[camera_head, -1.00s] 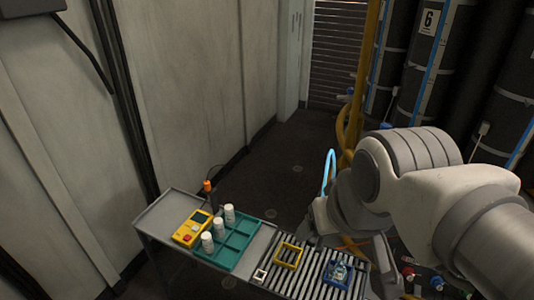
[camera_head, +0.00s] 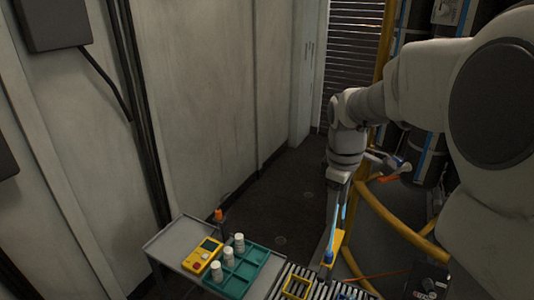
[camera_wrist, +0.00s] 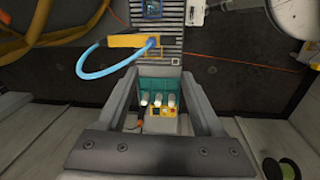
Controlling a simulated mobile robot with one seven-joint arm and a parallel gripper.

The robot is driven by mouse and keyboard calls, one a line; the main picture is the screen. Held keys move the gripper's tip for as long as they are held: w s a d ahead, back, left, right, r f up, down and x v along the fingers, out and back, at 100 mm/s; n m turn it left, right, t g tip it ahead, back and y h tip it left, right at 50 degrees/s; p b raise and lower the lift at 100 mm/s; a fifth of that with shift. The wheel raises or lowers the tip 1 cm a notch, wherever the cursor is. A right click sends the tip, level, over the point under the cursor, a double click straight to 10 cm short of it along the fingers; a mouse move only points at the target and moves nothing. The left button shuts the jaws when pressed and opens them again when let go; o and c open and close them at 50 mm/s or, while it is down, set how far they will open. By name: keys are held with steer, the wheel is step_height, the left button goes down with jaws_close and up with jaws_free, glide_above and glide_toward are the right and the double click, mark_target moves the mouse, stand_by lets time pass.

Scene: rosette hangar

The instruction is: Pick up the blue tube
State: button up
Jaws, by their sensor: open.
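The blue tube (camera_wrist: 88,70) is a light blue curved loop in the wrist view, beside a yellow block (camera_wrist: 126,41) with a darker blue fitting at its right end. In the head view the blue tube (camera_head: 344,205) shows only as a thin strip beside my gripper (camera_head: 330,240), which hides much of it. The yellow block (camera_head: 337,242) shows there too. In the wrist view my gripper (camera_wrist: 160,74) is open, with nothing between its fingers. The tube lies to the left and ahead of the fingertips, passing close to the left one; I cannot tell whether they touch.
A grey bench (camera_head: 172,239) carries a green tray (camera_head: 235,285) with white bottles, a yellow meter (camera_head: 203,254) and an orange-tipped tool (camera_head: 218,215). A slatted section with a yellow frame (camera_head: 297,286) adjoins it. Thick yellow hoses (camera_head: 395,232) run at right; a wall stands left.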

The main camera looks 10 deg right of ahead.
steer(key=w+d+f+n, duration=0.2)
steer(key=w+f, duration=0.1)
steer(key=g, duration=0.1)
glide_above(329, 253)
steer(key=shift+n+y, duration=0.3)
steer(key=shift+y, duration=0.1)
steer(key=f, duration=1.2)
steer(key=shift+s, duration=0.35)
steer(key=shift+w+f+p, duration=0.15)
steer(key=shift+f+p, duration=0.05)
steer(key=shift+f, duration=1.2)
steer(key=shift+w+f+p, duration=0.15)
steer(key=shift+f, duration=1.25)
steer(key=shift+c, duration=0.3)
jaws_close()
